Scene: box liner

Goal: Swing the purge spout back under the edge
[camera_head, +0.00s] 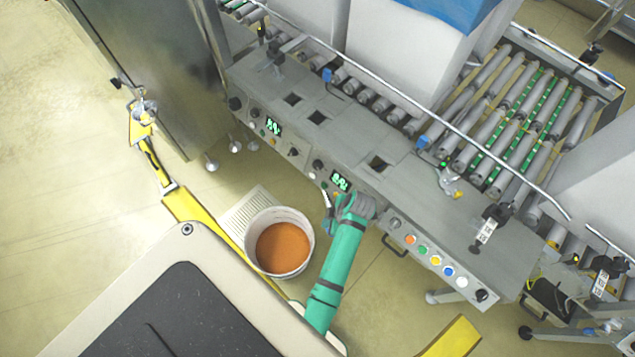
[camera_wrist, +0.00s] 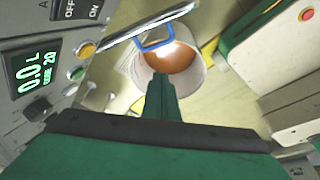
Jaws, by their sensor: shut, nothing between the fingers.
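The purge spout (camera_wrist: 120,30) is a thin silvery bar in the wrist view. In the head view my gripper (camera_head: 333,208) is at the panel's front edge, right of the bucket, and mostly hides the spout.
The control panel (camera_head: 300,135) has green displays and coloured buttons. A yellow rail (camera_head: 190,205) runs left of the bucket. Rollers (camera_head: 510,100) lie behind the panel.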

